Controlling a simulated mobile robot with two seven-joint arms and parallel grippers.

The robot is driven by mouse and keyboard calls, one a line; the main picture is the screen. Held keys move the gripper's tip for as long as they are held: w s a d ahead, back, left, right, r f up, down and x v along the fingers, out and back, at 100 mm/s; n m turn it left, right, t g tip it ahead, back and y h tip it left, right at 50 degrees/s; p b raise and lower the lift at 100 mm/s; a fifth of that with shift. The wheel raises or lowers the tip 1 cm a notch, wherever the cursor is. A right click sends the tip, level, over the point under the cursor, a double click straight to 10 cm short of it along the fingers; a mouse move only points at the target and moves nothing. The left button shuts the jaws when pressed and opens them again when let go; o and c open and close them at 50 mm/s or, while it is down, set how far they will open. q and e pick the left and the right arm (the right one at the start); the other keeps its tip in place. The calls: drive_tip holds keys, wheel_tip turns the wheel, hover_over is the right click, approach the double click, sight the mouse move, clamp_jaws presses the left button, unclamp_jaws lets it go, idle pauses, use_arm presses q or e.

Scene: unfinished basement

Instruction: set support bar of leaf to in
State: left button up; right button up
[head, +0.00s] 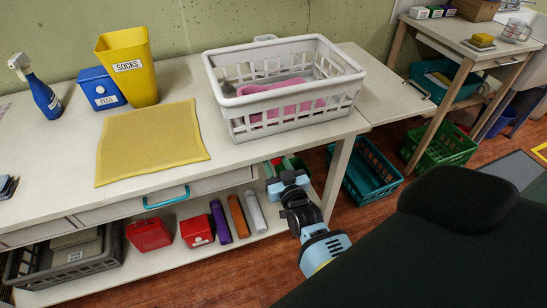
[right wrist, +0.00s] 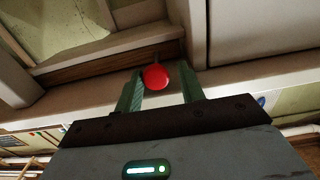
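The table leaf (head: 385,92) extends level from the right end of the white workbench (head: 60,150). My right gripper (head: 286,168) is low at the bench's front edge, below the white basket. In the right wrist view its two green fingers (right wrist: 160,76) stand apart, pointing up at the bench's underside. A round red knob (right wrist: 155,77) shows between them, nearer the left finger; I cannot tell whether they touch it. The support bar itself is not clearly visible; the knob may belong to it. My left gripper is not in view.
A white basket (head: 217,86) with a pink item, a yellow mat (head: 150,142), a yellow socks bin (head: 130,68) and a blue pegs box (head: 100,90) stand on the bench. A teal crate (head: 370,182) sits on the floor under the leaf. A teal drawer handle (head: 166,200) juts out.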

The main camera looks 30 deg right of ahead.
drive_tip(key=shift+v, duration=2.25)
